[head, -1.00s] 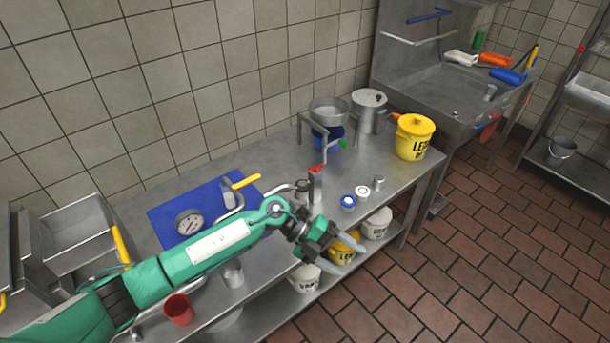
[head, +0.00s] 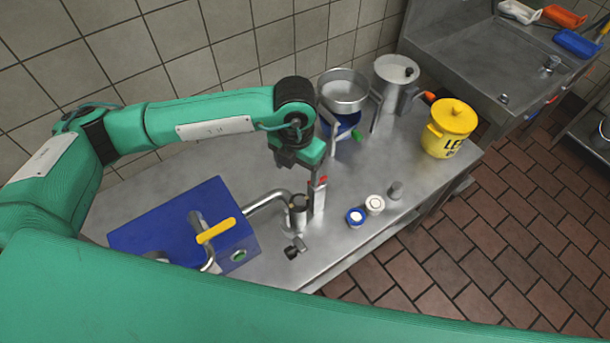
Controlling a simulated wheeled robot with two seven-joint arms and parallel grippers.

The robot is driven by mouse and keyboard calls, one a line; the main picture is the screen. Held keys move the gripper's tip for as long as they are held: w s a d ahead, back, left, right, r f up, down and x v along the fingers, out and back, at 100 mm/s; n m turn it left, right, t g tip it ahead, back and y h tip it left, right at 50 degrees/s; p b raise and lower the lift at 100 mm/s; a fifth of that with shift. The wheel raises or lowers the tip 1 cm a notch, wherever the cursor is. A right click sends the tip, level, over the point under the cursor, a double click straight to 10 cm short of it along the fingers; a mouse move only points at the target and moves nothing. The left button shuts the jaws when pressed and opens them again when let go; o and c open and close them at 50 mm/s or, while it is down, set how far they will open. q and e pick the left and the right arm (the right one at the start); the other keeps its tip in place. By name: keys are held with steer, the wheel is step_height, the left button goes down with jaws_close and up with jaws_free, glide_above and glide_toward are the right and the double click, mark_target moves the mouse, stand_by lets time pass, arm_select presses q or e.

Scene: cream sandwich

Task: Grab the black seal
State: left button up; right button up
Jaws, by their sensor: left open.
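My left gripper (head: 300,160) points down over the back middle of the steel counter, behind a metal post with red marks (head: 317,190). Its jaws are small and partly hidden by its own body, and nothing shows held in them. I cannot clearly pick out the black seal. A small black piece (head: 291,252) sits at the end of a metal fitting on the counter, in front of a pipe end (head: 298,205). Whether it is the seal I cannot tell. My right gripper is not in view.
A blue box (head: 145,238) with a yellow-handled lever stands left. A strainer (head: 342,90), metal pot (head: 392,80) and yellow bucket (head: 448,130) stand behind.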

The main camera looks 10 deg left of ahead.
mark_target(298, 202)
arm_select(q)
steer(key=f+p, duration=0.1)
steer(key=f, duration=0.1)
steer(key=s+f+p, duration=0.1)
steer(key=f, duration=0.2)
steer(key=shift+s+a, duration=0.1)
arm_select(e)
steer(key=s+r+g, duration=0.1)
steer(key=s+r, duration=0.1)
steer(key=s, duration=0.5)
arm_select(q)
steer(key=f, duration=0.2)
steer(key=shift+w+f, duration=0.3)
steer(key=shift+f+p, duration=0.35)
steer(key=shift+p, duration=0.1)
step_height(298, 202, down, 4)
steer(key=p, duration=0.2)
steer(key=shift+p, duration=0.3)
steer(key=shift+f, duration=0.55)
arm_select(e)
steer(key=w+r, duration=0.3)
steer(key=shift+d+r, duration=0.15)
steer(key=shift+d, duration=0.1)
arm_select(q)
steer(key=shift+f+b, duration=0.2)
steer(key=shift+b, duration=0.15)
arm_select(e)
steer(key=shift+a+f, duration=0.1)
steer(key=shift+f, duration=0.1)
